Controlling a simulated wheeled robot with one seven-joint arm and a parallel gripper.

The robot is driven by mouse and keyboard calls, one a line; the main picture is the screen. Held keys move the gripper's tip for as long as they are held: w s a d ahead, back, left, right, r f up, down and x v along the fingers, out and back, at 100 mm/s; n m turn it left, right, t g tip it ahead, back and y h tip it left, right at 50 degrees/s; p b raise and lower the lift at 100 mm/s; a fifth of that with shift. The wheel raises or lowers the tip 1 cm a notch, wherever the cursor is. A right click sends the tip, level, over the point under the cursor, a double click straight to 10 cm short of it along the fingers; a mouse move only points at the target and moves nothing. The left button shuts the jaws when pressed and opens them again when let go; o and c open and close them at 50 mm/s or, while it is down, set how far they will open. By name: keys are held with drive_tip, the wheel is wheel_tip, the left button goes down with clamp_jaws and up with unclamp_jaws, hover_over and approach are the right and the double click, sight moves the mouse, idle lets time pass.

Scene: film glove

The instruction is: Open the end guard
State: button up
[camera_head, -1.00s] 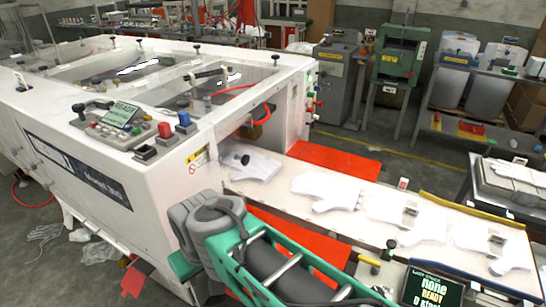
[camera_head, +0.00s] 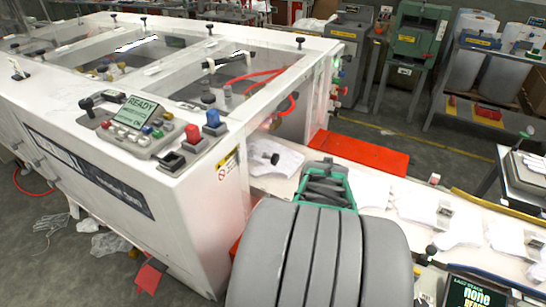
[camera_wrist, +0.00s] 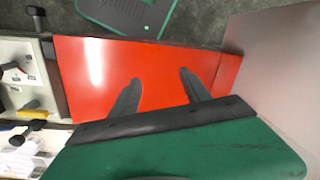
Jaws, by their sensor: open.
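The white machine (camera_head: 190,175) has an open end over the worktop at its right. A black knob (camera_head: 274,158) shows at that end, above the nearest white glove; a clear guard around it cannot be made out. My gripper (camera_wrist: 157,92) is open and empty in the wrist view. Its two dark fingers are spread in front of a red panel (camera_wrist: 85,65); I cannot tell whether they touch it. In the head view my green wrist (camera_head: 325,185) is over the worktop, just right of the knob, and hides the fingers.
White gloves (camera_head: 420,205) lie along the worktop to the right. A red plate (camera_head: 365,152) is behind it. A control panel (camera_head: 140,125) with red and blue buttons tops the machine. A green press (camera_head: 415,40) stands at the back. Gloves (camera_head: 110,243) lie on the floor.

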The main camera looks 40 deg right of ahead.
drive_tip(key=s+d+f+m, duration=0.1)
drive_tip(key=s+d+f+m+t+y, duration=0.1)
drive_tip(key=d+f, duration=0.1)
drive_tip(key=shift+s+f+m, duration=0.15)
drive_tip(key=shift+f+m, duration=0.1)
drive_tip(key=shift+m, duration=0.15)
drive_tip(key=shift+w+d+f+m+t+y, duration=0.3)
drive_tip(key=shift+w+d+f+m+t, duration=0.2)
drive_tip(key=shift+w+d+m+t, duration=0.4)
drive_tip(key=w+d+r+m+t, duration=0.2)
drive_tip(key=w+d+t, duration=0.1)
drive_tip(key=w+t, duration=0.15)
drive_tip(key=m+t+h, duration=0.2)
drive_tip(key=m+t, duration=0.5)
drive_tip(key=m, duration=0.2)
approach(277, 160)
drive_tip(key=w, duration=0.4)
drive_tip(key=x, duration=0.4)
drive_tip(key=f+p+x, duration=0.1)
drive_tip(key=x, duration=0.2)
drive_tip(key=shift+a, duration=0.15)
clamp_jaws()
